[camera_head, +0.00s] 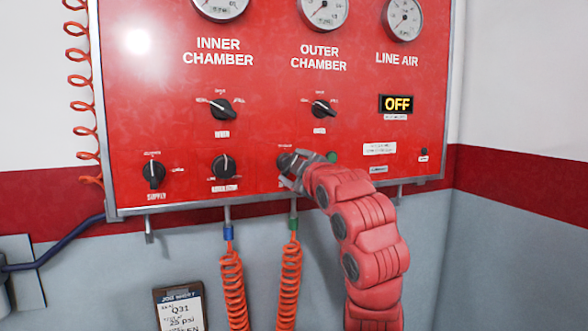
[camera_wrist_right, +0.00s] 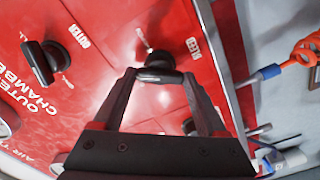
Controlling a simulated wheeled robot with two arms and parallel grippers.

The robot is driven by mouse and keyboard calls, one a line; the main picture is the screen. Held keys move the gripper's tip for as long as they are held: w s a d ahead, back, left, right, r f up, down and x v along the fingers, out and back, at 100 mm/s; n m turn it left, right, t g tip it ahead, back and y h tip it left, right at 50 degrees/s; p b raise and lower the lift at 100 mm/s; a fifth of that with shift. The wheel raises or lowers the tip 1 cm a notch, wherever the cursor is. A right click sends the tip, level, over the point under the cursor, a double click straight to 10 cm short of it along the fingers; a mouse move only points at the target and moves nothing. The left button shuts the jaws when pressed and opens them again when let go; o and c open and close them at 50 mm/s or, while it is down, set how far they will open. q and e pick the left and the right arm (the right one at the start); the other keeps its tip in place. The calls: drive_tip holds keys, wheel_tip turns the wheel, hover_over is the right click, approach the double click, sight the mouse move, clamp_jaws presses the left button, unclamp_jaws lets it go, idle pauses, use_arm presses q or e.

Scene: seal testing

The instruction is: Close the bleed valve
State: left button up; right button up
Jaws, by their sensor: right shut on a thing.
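My right gripper (camera_head: 290,168) reaches the lower part of the red panel, shut on a black knob (camera_head: 283,161) under the OUTER CHAMBER marking. In the right wrist view, my right gripper (camera_wrist_right: 160,76) has its two fingertips against opposite ends of the bar on that knob (camera_wrist_right: 155,62). The knob's label (camera_wrist_right: 193,47) is sideways and too small to read surely, and in the head view my gripper mostly hides it. My left gripper is in neither view.
Another black knob (camera_head: 323,107) sits above. A green button (camera_head: 331,157) is just right of my gripper. Black knobs stand to the left, at SUPPLY (camera_head: 154,174) and beside it (camera_head: 223,167). Orange coiled hoses (camera_head: 290,280) hang below the panel. The display (camera_head: 396,103) reads OFF.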

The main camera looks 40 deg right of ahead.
drive_tip(key=n, duration=0.3)
drive_tip(key=shift+n, duration=0.3)
drive_tip(key=shift+n+p, duration=0.45)
drive_tip(key=shift+n, duration=1.15)
drive_tip(key=shift+f, duration=0.1)
drive_tip(key=o, duration=1.3)
drive_tip(key=shift+a, duration=0.1)
